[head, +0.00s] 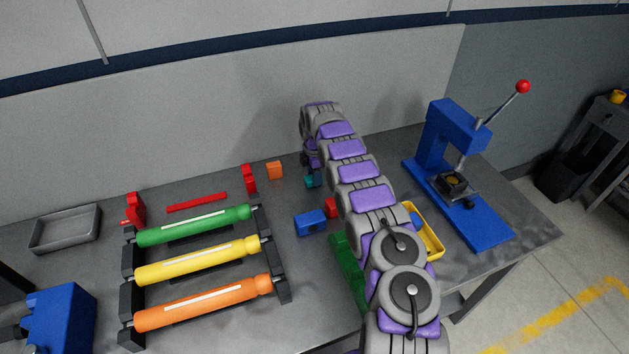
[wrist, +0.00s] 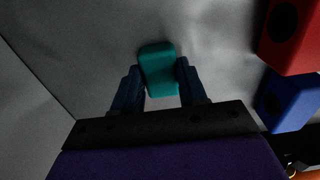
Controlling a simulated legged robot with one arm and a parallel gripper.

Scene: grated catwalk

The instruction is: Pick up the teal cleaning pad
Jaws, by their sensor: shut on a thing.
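The teal cleaning pad (wrist: 158,70) is a small rounded block between the two dark fingers of my gripper (wrist: 160,84) in the wrist view. The fingers are shut on its sides, and its far end sticks out past the fingertips. In the head view the pad (head: 312,181) shows as a small teal patch on or just above the grey table, left of my arm. My gripper in the head view (head: 308,162) is mostly hidden by my arm. I cannot tell whether the pad touches the table.
A blue block (head: 310,223) and a red block (head: 331,207) lie in front of the pad. An orange block (head: 274,170) stands to the left. A rack with green, yellow and orange rollers (head: 200,262) fills the left. A blue press (head: 458,170) stands at the right.

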